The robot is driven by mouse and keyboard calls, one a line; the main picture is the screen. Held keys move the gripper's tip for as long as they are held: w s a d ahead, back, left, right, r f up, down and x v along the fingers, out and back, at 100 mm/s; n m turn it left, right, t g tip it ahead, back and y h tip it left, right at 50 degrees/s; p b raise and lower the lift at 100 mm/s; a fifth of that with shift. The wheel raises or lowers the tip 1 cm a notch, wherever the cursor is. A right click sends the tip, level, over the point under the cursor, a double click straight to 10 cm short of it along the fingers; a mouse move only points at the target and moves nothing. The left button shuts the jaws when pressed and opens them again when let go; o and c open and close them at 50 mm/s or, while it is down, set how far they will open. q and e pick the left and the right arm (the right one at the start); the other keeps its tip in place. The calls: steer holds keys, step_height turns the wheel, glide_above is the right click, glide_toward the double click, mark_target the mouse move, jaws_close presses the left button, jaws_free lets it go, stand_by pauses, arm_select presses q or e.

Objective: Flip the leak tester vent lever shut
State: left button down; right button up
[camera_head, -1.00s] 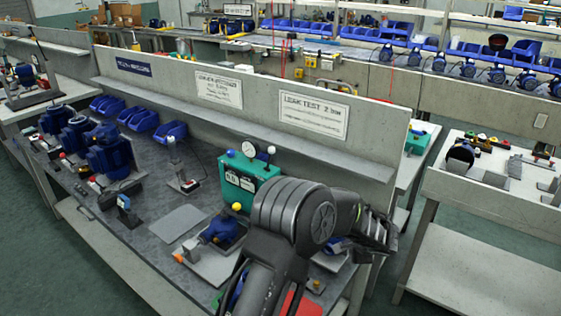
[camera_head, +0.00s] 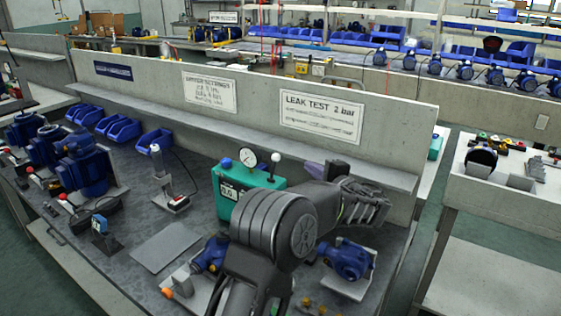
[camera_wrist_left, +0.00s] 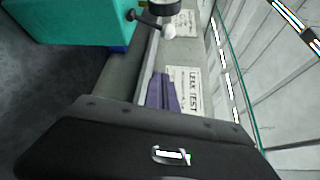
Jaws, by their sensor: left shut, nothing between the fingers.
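The leak tester is a green box (camera_head: 238,203) with a round dial gauge (camera_head: 248,157) on top. A dark lever with a pale ball end (camera_head: 277,154) stands upright at its right; no label marks it as the vent lever. In the left wrist view the box (camera_wrist_left: 75,20) is at upper left, and the ball-ended lever (camera_wrist_left: 168,31) projects beside it. My left gripper (camera_head: 314,167) has purple fingers, shut and empty, to the right of the lever and apart from it. The fingers (camera_wrist_left: 162,82) point toward the ball in the wrist view. My arm hides the tester's lower right.
A blue knob (camera_head: 226,164) is at the tester's left. A blue pump (camera_head: 347,260) sits on a plate to the right, and another (camera_head: 211,254) is partly behind my arm. The bench's back panel (camera_head: 393,131) rises behind. A grey mat (camera_head: 165,247) lies bare at left.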

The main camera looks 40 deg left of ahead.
mark_target(274, 165)
arm_select(q)
steer(key=a+p, duration=0.3)
steer(key=a, duration=0.6)
steer(key=shift+s, duration=0.1)
stand_by(0.6)
